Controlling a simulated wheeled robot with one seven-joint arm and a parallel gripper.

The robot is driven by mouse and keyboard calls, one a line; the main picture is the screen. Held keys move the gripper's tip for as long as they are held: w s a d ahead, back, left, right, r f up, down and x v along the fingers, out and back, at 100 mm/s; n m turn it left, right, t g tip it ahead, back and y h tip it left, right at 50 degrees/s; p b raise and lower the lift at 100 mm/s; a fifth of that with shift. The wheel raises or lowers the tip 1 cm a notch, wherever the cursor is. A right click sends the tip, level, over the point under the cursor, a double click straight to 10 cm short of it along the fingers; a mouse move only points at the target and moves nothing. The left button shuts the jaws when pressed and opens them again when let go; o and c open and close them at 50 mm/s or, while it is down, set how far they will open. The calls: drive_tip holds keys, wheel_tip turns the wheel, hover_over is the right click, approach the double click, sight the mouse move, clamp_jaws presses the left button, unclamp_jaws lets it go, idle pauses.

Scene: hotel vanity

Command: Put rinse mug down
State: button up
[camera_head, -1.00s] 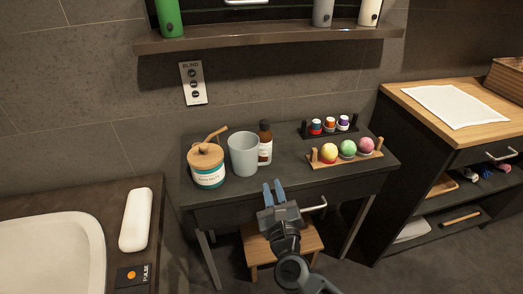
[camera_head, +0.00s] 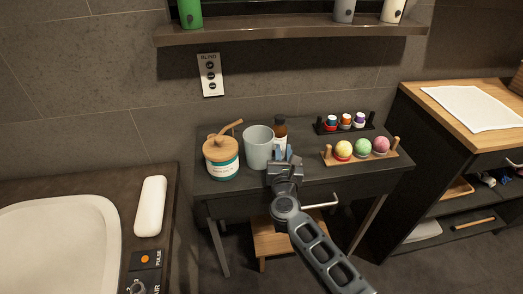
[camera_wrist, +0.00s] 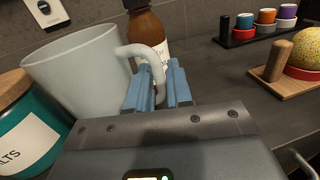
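The rinse mug (camera_head: 258,148) is a pale grey cup standing upright on the dark vanity table (camera_head: 310,180). It also shows in the wrist view (camera_wrist: 80,70), where its handle (camera_wrist: 135,50) curves toward my fingers. My gripper (camera_head: 282,153) is at the mug's right front side. In the wrist view my gripper's blue fingers (camera_wrist: 160,85) stand a little apart, one on each side of the lower handle. I cannot see clear contact with the handle.
A teal jar with wooden lid (camera_head: 221,160) stands left of the mug. A brown bottle (camera_head: 280,132) is close behind my fingers. A wooden holder with coloured balls (camera_head: 360,158) and a black rack (camera_head: 344,126) stand to the right. The front table top is clear.

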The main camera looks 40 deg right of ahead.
clamp_jaws()
drive_tip(key=shift+r, duration=0.1)
idle(0.5)
